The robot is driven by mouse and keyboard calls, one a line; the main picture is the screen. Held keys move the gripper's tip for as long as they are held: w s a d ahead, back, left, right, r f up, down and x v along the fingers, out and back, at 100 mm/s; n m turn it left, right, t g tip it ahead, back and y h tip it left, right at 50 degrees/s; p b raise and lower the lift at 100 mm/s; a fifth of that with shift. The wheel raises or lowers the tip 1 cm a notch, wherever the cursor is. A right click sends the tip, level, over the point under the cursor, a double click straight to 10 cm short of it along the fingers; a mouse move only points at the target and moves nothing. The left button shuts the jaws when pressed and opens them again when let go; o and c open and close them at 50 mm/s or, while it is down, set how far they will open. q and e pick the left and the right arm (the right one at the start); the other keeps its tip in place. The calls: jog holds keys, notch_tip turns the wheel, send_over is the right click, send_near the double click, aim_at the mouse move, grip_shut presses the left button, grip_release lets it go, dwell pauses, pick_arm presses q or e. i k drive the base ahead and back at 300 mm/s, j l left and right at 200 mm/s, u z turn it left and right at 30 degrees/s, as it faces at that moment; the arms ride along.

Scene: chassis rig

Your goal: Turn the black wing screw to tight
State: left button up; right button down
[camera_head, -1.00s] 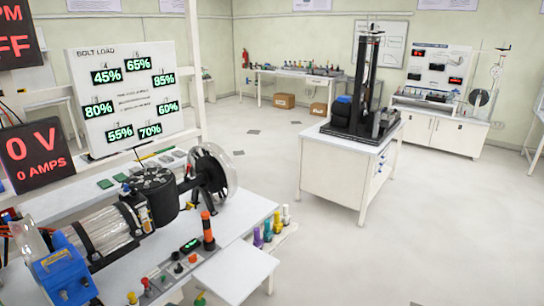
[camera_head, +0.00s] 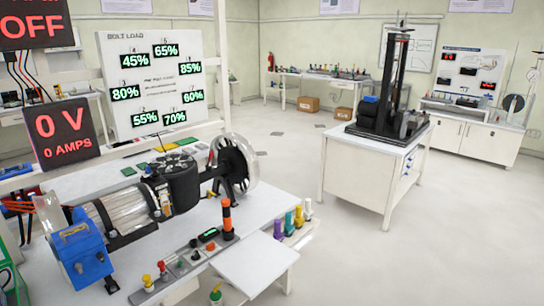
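I cannot make out a black wing screw in the head view; it may be hidden or too small to tell. A tall black machine (camera_head: 394,95) with an upright column stands on a white cabinet (camera_head: 366,170) right of the middle. On the near left bench (camera_head: 262,212) lies a motor rig with a clear cylinder (camera_head: 125,208), a black round housing (camera_head: 174,182) and a clear disc (camera_head: 236,160). Neither of my grippers is in view.
A bolt load board (camera_head: 155,80) and a red-digit 0 V display (camera_head: 68,133) stand behind the near bench. A blue box (camera_head: 80,254) sits at its left end. A far bench (camera_head: 322,77) and a right-hand cabinet (camera_head: 472,133) line the walls. Open floor (camera_head: 300,150) lies between.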

aim_at(100, 256)
jog(key=u, duration=1.45)
